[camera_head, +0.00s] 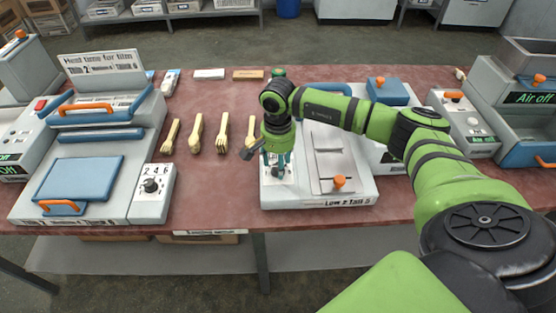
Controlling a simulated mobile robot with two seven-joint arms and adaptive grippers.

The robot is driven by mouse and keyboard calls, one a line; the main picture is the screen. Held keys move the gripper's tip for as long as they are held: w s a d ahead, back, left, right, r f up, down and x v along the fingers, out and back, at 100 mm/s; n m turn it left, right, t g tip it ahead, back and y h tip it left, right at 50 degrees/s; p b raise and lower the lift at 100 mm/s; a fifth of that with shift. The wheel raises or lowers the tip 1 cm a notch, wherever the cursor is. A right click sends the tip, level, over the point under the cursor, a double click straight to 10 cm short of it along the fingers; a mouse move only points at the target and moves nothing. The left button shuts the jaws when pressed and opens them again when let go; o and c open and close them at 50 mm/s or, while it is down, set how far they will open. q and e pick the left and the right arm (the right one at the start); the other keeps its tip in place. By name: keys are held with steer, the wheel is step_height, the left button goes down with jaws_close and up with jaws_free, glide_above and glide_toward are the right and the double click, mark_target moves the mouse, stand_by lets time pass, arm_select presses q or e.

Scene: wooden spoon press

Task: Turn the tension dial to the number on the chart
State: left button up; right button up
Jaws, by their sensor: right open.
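My right gripper (278,168) is open and points down over the small white dial panel (269,199) at the left of the grey middle machine (325,200). The gripper's fingers hide most of the panel and its dark knob. I cannot tell whether they touch the knob, nor read its setting. A strip on this machine's front (349,202) appears to read "Low 2 Tall 5". My left gripper is not in view.
Another dial (151,186) marked 2, 4, 6 sits beside the left press (80,178); a heat table sign (102,63) stands behind it. Several wooden spoons or forks (195,133) lie between the machines. A grey machine (463,120) stands at right.

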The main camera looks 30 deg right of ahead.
steer(key=shift+f, duration=0.3)
jaws_close()
